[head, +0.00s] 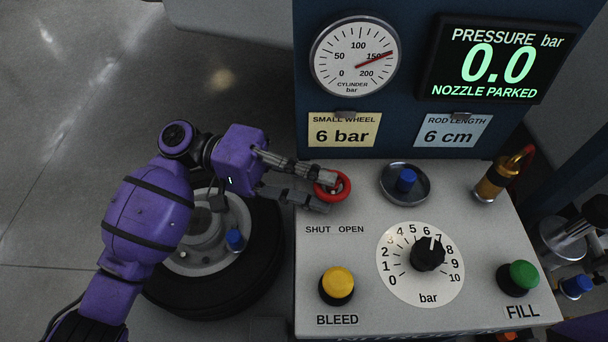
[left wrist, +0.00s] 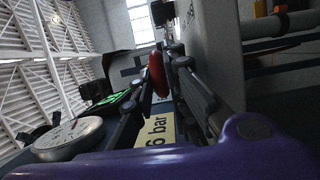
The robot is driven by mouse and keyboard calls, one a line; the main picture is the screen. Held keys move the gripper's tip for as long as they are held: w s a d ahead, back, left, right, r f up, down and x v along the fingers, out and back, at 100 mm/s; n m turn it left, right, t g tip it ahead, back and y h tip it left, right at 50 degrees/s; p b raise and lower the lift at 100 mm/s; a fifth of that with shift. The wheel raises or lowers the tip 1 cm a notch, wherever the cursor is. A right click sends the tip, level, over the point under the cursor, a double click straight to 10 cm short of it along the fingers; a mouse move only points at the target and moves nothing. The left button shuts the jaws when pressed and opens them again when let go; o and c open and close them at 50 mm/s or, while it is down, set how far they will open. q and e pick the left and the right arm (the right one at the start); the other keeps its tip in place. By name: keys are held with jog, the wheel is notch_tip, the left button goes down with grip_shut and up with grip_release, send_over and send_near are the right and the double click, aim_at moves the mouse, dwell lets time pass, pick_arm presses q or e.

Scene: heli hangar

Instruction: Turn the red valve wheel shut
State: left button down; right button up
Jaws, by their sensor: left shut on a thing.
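The red valve wheel (head: 343,187) is at the upper left of the grey panel top, above the SHUT and OPEN labels. My left gripper (head: 325,193) reaches it from the left and is shut on it, with fingers on both sides of its left part. In the left wrist view the red wheel (left wrist: 157,74) shows edge-on between the fingertips of the left gripper (left wrist: 163,70). Which way the wheel is set cannot be told. My right gripper is not in view.
The panel has a yellow BLEED button (head: 337,283), black bar dial (head: 428,254), green FILL button (head: 522,276), blue cap in a dish (head: 406,181) and brass fitting (head: 497,181). The display (head: 496,62) reads 0.0, NOZZLE PARKED; the gauge (head: 355,58) stands behind. A tyre (head: 262,265) lies left.

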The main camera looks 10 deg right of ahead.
pick_arm(q)
jog(key=shift+w+d+f+m+g+y+b, duration=0.1)
jog(key=shift+m+g+y+b, duration=0.2)
jog(key=shift+m+g+y, duration=0.25)
jog(key=shift+w+m+g+y+b, duration=0.1)
jog(key=shift+m+g+y+b, duration=0.2)
jog(key=shift+g, duration=0.35)
jog(key=shift+m, duration=0.25)
jog(key=shift+g+y, duration=0.25)
jog(key=shift+g, duration=0.05)
jog(key=c, duration=2)
grip_release()
jog(key=v, duration=1.2)
